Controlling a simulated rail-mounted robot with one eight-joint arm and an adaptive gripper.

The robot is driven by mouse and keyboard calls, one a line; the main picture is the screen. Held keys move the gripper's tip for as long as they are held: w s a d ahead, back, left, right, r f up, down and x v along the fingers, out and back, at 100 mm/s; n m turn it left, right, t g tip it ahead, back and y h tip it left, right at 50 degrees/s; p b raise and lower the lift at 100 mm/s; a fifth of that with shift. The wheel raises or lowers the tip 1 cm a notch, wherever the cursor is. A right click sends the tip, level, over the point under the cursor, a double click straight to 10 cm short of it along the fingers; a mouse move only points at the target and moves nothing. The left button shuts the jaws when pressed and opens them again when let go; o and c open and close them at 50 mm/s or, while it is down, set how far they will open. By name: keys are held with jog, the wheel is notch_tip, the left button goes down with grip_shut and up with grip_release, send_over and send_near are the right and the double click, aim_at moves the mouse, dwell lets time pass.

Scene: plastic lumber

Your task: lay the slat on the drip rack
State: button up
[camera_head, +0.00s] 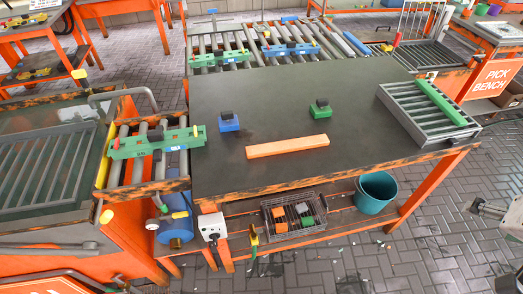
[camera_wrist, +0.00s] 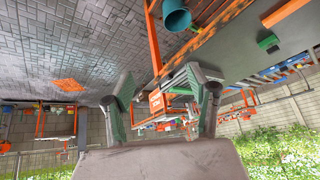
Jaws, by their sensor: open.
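An orange slat (camera_head: 287,146) lies flat on the dark work table, slightly tilted up to the right. Its end also shows at the top right of the wrist view (camera_wrist: 284,11). A grey drip rack (camera_head: 398,109) with bars stands at the table's right end; a green slat (camera_head: 440,102) lies on its right part. My gripper (camera_wrist: 160,78) is open and empty in the wrist view, its two fingers spread wide. It is off the table, away from the orange slat. In the head view only a grey part of my arm shows at the right edge.
A blue block (camera_head: 229,124) and a green block (camera_head: 320,112), each with a dark top, stand behind the orange slat. A roller conveyor (camera_head: 222,58) runs behind the table. A wire basket (camera_head: 294,214) and teal bucket (camera_head: 376,192) are on the lower shelf. The table front is clear.

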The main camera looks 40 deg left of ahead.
jog(key=w+a+r+m+g+y, duration=0.1)
jog(key=w+a+r+m+g, duration=0.15)
jog(key=w+a, duration=0.65)
jog(key=m+g+h+b, duration=0.1)
jog(key=m+g, duration=0.3)
jog(key=m, duration=0.1)
send_over(268, 147)
jog(key=f, duration=2.1)
jog(key=shift+w+a, duration=0.1)
jog(key=shift+w, duration=0.25)
jog(key=shift+s+f, duration=0.25)
jog(key=shift+f, duration=1.1)
jog(key=shift+s+f, duration=0.2)
jog(key=shift+f, duration=1.15)
jog(key=shift+c, duration=0.5)
grip_shut()
